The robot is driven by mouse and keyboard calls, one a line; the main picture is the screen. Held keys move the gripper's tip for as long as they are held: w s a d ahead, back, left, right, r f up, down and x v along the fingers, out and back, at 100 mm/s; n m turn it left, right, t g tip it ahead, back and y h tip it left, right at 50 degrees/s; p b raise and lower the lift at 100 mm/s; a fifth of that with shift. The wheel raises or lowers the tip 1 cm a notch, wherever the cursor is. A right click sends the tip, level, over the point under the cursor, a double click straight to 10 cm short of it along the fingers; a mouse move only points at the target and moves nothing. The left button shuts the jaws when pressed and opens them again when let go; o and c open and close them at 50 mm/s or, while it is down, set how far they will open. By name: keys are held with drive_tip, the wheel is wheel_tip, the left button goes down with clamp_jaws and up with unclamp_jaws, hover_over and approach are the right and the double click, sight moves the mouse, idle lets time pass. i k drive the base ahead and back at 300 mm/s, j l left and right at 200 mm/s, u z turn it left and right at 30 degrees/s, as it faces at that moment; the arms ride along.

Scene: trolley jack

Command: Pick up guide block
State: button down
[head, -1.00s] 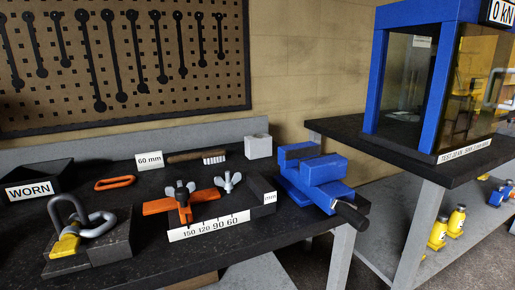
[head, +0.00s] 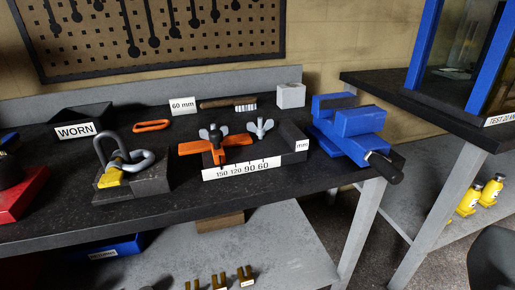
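No label marks a guide block, so I cannot tell for certain which piece it is. A plain pale grey block (head: 290,95) stands at the back of the dark workbench, left of the blue vise. A scale fixture (head: 243,168) marked 150, 120, 90, 60 lies at the front middle. It carries an orange bar piece (head: 196,147), two wing nuts (head: 260,128) and a dark block (head: 294,138) at its right end. A brown block (head: 219,221) shows below the bench top. My gripper is not recognisable in view.
A blue vise (head: 352,124) sits at the bench's right end, its handle overhanging. A shackle on a block (head: 133,180), a WORN tray (head: 80,117), an orange ring (head: 152,126), a brush (head: 226,103) and a "60 mm" card (head: 183,104) share the bench. Yellow bottles (head: 480,195) stand right.

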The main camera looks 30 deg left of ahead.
sight(290, 94)
drive_tip(key=i+l+u, duration=0.15)
drive_tip(key=i+u, duration=0.15)
drive_tip(key=i, duration=0.2)
drive_tip(key=i+l+u, duration=0.3)
drive_tip(key=i, duration=0.25)
drive_tip(key=i+l+u, duration=0.3)
drive_tip(key=i+l, duration=0.1)
drive_tip(key=i, duration=0.05)
